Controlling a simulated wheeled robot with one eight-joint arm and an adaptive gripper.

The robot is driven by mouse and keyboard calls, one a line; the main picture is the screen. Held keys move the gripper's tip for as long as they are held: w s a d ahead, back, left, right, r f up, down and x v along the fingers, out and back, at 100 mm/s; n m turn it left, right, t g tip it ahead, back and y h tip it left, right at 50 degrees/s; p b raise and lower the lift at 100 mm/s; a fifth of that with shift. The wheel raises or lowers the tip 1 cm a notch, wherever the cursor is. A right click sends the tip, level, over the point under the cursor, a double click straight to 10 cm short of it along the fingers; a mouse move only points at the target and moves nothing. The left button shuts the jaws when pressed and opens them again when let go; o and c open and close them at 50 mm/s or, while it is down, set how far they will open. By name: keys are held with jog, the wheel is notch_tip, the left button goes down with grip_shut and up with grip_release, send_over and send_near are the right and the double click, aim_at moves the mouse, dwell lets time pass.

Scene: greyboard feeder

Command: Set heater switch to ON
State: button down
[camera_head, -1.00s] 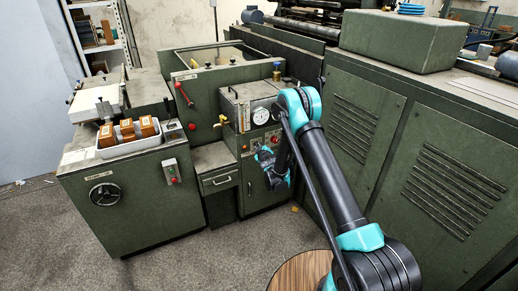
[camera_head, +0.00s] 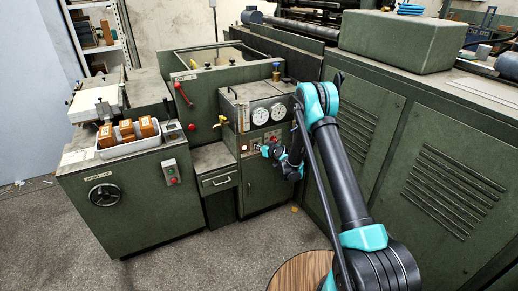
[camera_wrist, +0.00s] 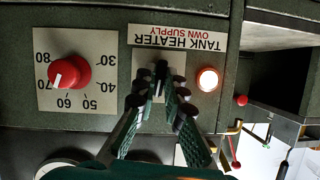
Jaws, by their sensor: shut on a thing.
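The heater switch (camera_wrist: 161,70) is a small dark lever on a pale plate, below the upside-down label "TANK HEATER OWN SUPPLY" (camera_wrist: 178,36) in the wrist view. My gripper (camera_wrist: 162,82) has its fingertips closed around the lever, one on each side. The fingers hide part of the lever, so its exact position is hard to tell. A round indicator lamp (camera_wrist: 208,79) beside the plate glows. In the head view my gripper (camera_head: 267,150) is at the front panel of the green cabinet (camera_head: 266,190); the switch is hidden there.
A red temperature knob (camera_wrist: 70,72) on a numbered dial sits left of the switch in the wrist view. Two white gauges (camera_head: 261,116) are above my gripper in the head view. A drawer unit (camera_head: 217,180) stands left; a louvred green cabinet (camera_head: 440,185) stands right.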

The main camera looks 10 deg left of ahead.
jog(key=shift+w+d+f+m+g+y, duration=0.1)
jog(key=shift+m+g+y, duration=0.2)
jog(key=shift+m+y, duration=0.75)
jog(key=shift+m+g+y, duration=0.3)
jog(key=shift+m+y, duration=0.25)
jog(key=shift+m, duration=0.9)
jog(key=c, duration=1.6)
grip_release()
jog(key=shift+d, duration=0.1)
jog(key=v, duration=0.7)
